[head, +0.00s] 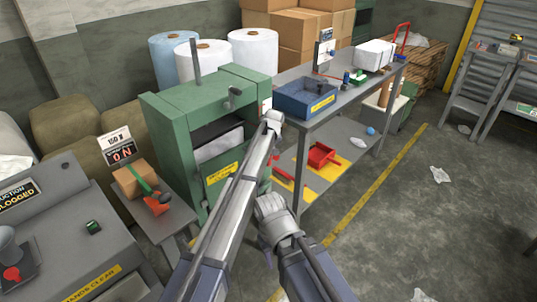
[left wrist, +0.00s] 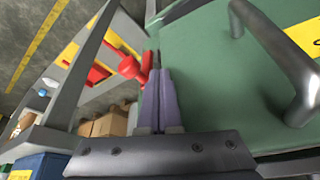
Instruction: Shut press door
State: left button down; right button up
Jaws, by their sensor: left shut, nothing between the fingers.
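The green press (head: 180,110) stands left of centre in the head view. Its front has a dark opening with a pale block inside, above a green panel with a yellow label (head: 222,173). In the left wrist view a green panel, seemingly the press door (left wrist: 215,75), fills the right side and carries a grey bar handle (left wrist: 290,65). My left gripper (left wrist: 158,92) is shut and empty beside this panel's left edge; I cannot tell whether it touches. My left arm hides it in the head view.
A grey workbench (head: 345,95) with a blue bin (head: 306,97) stands close right of the press. A red dustpan (head: 323,155) lies on its lower shelf. A small stand with a cardboard box (head: 135,179) is at left. The floor at right is mostly open.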

pick_arm(q)
jog(key=shift+w+a+r, duration=0.1)
jog(key=shift+w+a, duration=0.35)
jog(key=shift+w, duration=0.25)
jog(key=shift+w+a+r, duration=0.1)
jog(key=shift+w+a, duration=0.3)
jog(key=shift+w, duration=0.25)
